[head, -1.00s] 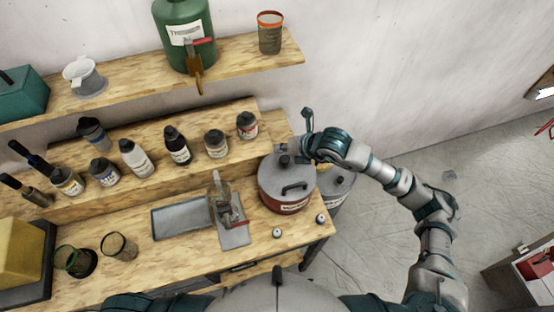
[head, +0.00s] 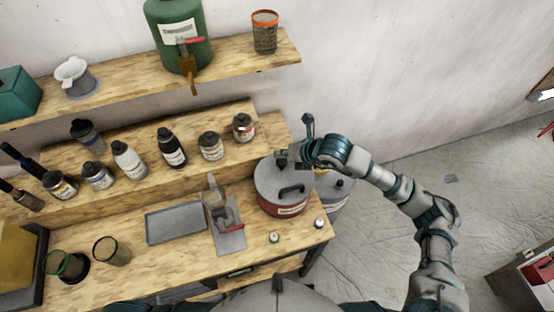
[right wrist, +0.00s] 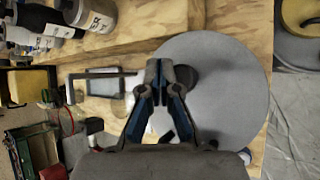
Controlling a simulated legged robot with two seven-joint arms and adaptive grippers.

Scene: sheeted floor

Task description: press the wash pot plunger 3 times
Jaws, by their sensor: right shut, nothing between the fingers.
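The wash pot (head: 287,207) is a red pot with a grey lid and a dark handle, standing at the right end of the bench. Its dark plunger knob (head: 281,158) is at the back of the lid, partly hidden by my right gripper (head: 291,154). In the right wrist view the grey lid (right wrist: 225,70) fills the right side. There my shut, empty right gripper (right wrist: 160,68) is over the lid's left part, with the dark knob (right wrist: 185,78) just right of the fingertips. I cannot tell whether they touch. My left gripper is not in view.
Left of the pot are a small stand with a red lever (head: 230,228) and a grey tray (head: 176,222). Several bottles stand on the raised ledge behind. A grey drum (head: 333,190) stands right of the bench. The floor beyond is mostly clear.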

